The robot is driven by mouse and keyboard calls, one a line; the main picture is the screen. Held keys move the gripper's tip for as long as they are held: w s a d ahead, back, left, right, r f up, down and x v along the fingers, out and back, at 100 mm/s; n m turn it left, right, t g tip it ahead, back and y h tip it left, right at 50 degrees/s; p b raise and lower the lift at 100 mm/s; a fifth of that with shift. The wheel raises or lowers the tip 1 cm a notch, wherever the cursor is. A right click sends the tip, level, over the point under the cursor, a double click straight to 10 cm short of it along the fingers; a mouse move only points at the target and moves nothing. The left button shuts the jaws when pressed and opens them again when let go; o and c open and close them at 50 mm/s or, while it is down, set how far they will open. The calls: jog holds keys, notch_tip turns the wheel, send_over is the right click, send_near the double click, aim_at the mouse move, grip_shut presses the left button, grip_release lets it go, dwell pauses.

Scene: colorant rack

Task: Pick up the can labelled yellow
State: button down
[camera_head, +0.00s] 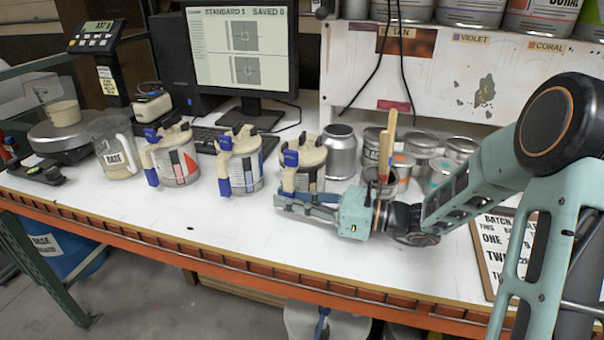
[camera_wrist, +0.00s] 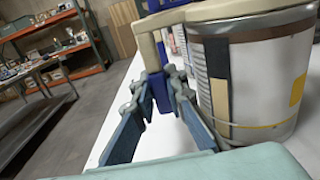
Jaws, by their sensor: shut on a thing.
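The yellow can (camera_wrist: 268,85) is a white can with a tan top, a dark stripe and a yellow square on its label. It fills the right of the wrist view. In the head view it is the rightmost of three handled cans (camera_head: 311,181), its lower part hidden by my gripper. My gripper (camera_head: 282,201) lies low at its front, and its fingers also show in the wrist view (camera_wrist: 160,90). They are shut on the blue lower end of its tan handle (camera_wrist: 159,98). The can looks upright; whether its base touches the table cannot be told.
Two similar cans, one with a blue label (camera_head: 241,172) and one with a red triangle (camera_head: 176,165), stand to the left. A silver bottle (camera_head: 340,155) and several small tins (camera_head: 420,146) crowd behind and right.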

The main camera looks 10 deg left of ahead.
aim_at(289, 185)
jog(key=shift+r, duration=0.1)
dwell(0.3)
jog(key=shift+r, duration=0.55)
notch_tip(289, 185, up, 2)
jog(key=shift+r+p, duration=0.1)
jog(key=shift+p, duration=0.25)
jog(key=s+a+r+p, duration=0.1)
jog(key=s+a+r, duration=0.1)
jog(key=s+r, duration=0.3)
jog(key=s+a+r+p, duration=0.2)
jog(key=s+r, duration=0.2)
jog(key=s, duration=0.4)
jog(key=shift+a+r, duration=0.25)
jog(key=shift+r, duration=0.15)
